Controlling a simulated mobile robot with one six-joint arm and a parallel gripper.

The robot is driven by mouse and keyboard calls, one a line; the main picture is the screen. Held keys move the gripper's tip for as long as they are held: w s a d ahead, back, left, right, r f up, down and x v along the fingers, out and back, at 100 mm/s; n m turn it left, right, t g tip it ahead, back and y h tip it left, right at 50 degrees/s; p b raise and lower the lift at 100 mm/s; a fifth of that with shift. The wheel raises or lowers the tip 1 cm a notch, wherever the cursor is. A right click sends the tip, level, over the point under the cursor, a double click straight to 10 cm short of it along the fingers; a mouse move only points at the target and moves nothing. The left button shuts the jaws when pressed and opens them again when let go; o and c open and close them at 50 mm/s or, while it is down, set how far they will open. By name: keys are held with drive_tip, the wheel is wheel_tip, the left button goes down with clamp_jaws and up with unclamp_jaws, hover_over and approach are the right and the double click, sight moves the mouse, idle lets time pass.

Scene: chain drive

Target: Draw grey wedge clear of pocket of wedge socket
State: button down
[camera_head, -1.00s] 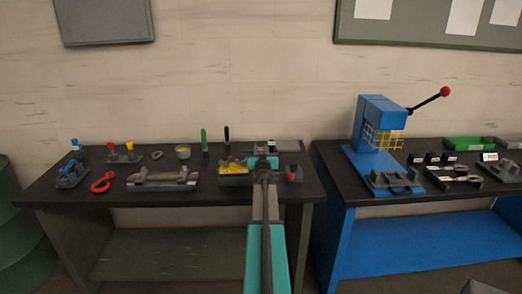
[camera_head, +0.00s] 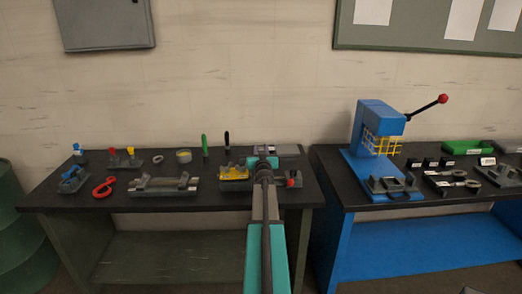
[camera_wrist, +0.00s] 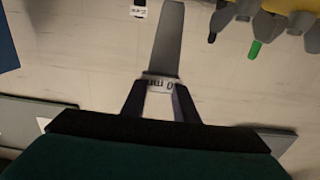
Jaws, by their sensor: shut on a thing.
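My gripper (camera_wrist: 159,105) is shut on the grey wedge (camera_wrist: 168,42), a tapered flat plate with a white printed label at the gripped end. The wedge points away from the fingers, and its far end meets the top edge of the wrist view. No pocket walls show around its visible length. In the head view my arm hides the fingers and the wedge at the right end of the dark bench. A yellow body on a grey base, possibly the wedge socket, stands just left of my gripper (camera_head: 235,173). In the wrist view yellow and grey parts (camera_wrist: 285,8) show at upper right, apart from the wedge.
Black and green upright handles (camera_head: 204,145) stand behind the yellow body. A grey fixture (camera_head: 162,187), red hook (camera_head: 103,187) and small stands (camera_head: 125,160) lie left. A red knob (camera_head: 291,182) is just right of my arm. A blue press (camera_head: 380,130) stands on the right bench.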

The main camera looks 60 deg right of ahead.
drive_tip(key=shift+r+p, duration=1.85)
drive_tip(key=shift+r, duration=0.2)
drive_tip(key=shift+r, duration=0.15)
